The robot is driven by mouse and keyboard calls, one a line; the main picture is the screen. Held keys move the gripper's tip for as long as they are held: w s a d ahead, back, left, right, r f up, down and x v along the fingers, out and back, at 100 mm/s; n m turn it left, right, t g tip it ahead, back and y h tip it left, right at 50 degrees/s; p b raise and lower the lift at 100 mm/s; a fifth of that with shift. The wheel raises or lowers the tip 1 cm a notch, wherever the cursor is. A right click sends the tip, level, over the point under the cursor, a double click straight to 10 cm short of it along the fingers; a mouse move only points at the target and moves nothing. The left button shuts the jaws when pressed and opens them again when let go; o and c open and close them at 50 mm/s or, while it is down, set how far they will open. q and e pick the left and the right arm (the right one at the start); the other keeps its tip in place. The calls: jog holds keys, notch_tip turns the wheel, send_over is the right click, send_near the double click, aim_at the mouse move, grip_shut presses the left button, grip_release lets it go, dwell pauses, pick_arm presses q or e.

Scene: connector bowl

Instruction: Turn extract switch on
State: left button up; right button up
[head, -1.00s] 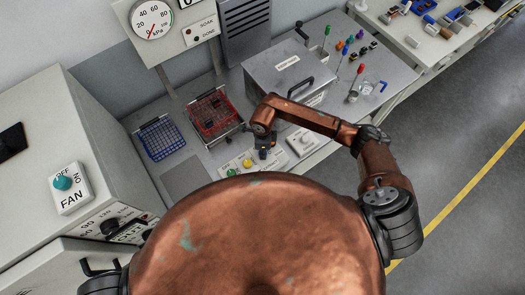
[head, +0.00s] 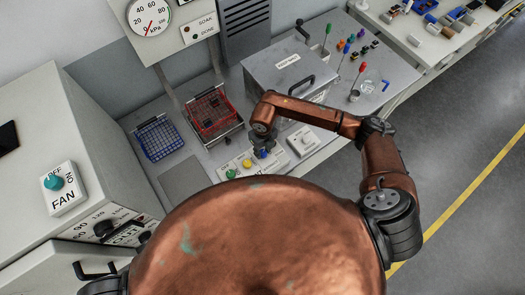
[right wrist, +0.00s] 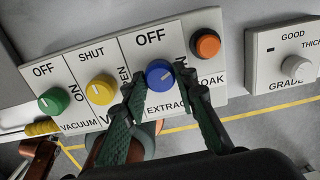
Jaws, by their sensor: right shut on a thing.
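The extract switch is a blue knob (right wrist: 159,73) on a white panel (right wrist: 150,48) labelled OFF above and EXTRACT below. My right gripper (right wrist: 160,78) is shut on this knob, one green fingertip on each side. A pale mark shows on the knob's face; its exact direction is hard to read. The label to the right of the knob is hidden by a finger. In the head view the right gripper (head: 262,148) reaches down to the panel at the bench's front. My left gripper is not in view.
A green vacuum knob (right wrist: 53,101) and a yellow knob (right wrist: 101,89) sit left of the blue one, and an orange button (right wrist: 206,43) right. A grade dial box (right wrist: 285,60) stands beside the panel. Red (head: 213,112) and blue (head: 158,138) wire baskets lie behind.

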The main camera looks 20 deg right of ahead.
aim_at(263, 153)
jog(key=m, duration=0.5)
jog(key=shift+m, duration=0.3)
dwell(0.4)
jog(key=o, duration=1.2)
jog(key=shift+c, duration=0.2)
jog(key=shift+r, duration=0.1)
notch_tip(263, 153, up, 12)
